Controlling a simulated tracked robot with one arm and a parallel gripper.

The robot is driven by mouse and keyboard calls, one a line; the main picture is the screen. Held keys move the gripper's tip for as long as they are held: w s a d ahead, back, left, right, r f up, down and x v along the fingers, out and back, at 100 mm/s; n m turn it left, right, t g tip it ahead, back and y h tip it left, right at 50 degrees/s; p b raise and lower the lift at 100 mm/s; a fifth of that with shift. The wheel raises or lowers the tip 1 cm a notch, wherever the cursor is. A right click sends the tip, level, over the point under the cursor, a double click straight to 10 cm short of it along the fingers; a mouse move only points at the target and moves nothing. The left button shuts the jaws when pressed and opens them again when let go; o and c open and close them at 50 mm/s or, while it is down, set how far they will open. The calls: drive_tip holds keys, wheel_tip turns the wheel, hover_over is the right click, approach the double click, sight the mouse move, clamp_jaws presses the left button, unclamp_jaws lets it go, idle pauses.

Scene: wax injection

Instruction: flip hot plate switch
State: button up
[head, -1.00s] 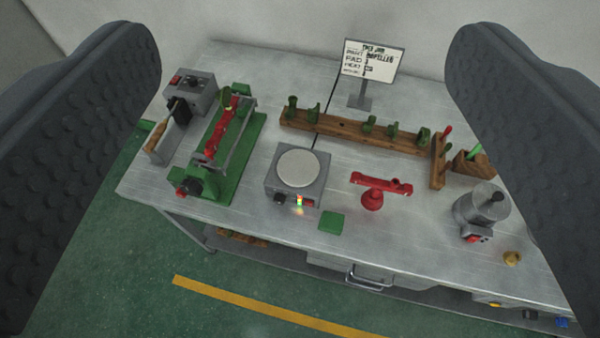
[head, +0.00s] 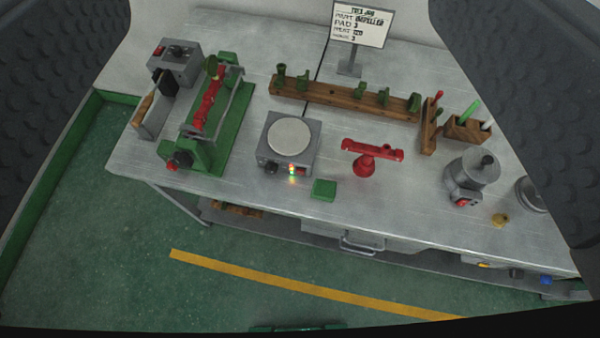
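The hot plate (head: 289,136) is a grey box with a round pale top, standing near the front edge of the metal bench. Its front face has a dark knob (head: 271,168) on the left. To the right of the knob is a small red switch (head: 301,170) with a bright glow beside it. I cannot tell the switch's position. My gripper (head: 285,130) is open, with its two dark padded fingers at the left and right sides of the view. It is empty and apart from the hot plate, which shows between the fingers.
A green clamp machine (head: 233,130) stands left of the hot plate. A green block (head: 323,189) and a red stand (head: 371,155) are to its right. A wooden rack (head: 340,104) and a sign (head: 358,24) stand behind. A grey pot (head: 470,175) is farther right. Green floor (head: 110,240) is clear in front.

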clamp_jaws()
idle(1.6)
